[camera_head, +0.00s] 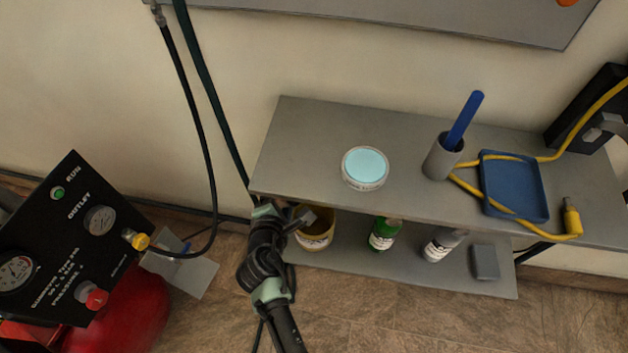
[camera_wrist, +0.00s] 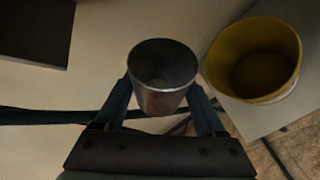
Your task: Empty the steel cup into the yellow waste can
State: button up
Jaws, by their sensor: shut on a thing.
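The steel cup (camera_wrist: 162,103) is held between the two fingers of my gripper (camera_wrist: 163,92) in the wrist view. Its round mouth faces the wrist camera, and its inside is dark, so I cannot tell what it holds. The yellow waste can (camera_wrist: 225,70) is just right of the cup in the wrist view, open and apart from it in the picture. In the head view the yellow waste can (camera_head: 318,241) stands at the left end of the lower shelf. My arm and gripper partly cover it there, and the cup is hard to make out.
The upper shelf (camera_head: 300,130) overhangs the can. It carries a round tub (camera_head: 365,168), a grey holder (camera_head: 441,158) and a blue tray (camera_head: 513,187). A black panel (camera_head: 75,235) stands left.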

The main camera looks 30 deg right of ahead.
jog(key=shift+f+m+t+b, duration=0.3)
jog(key=shift+f+t+b, duration=0.15)
jog(key=shift+b, duration=0.15)
jog(key=shift+s+d+f+m+t+y+b, duration=0.1)
jog(key=shift+f+m+t+y+b, duration=0.3)
jog(key=shift+b, duration=0.45)
jog(key=shift+m+b, duration=0.3)
jog(key=shift+b, duration=0.05)
jog(key=shift+s+d+r+p, duration=0.2)
jog(key=shift+p, duration=0.1)
jog(key=shift+s+d+r+m+t+y+p, duration=0.25)
jog(key=shift+s+d+m+t+y+p, duration=0.05)
jog(key=shift+s+d+m+t+p, duration=0.1)
jog(key=shift+a+r+m+t+p, duration=0.1)
jog(key=shift+r+m+t+p, duration=0.1)
jog(key=shift+m+t+p, duration=0.15)
jog(key=shift+r+y, duration=0.1)
jog(key=shift+y, duration=0.2)
jog(key=shift+m, duration=0.25)
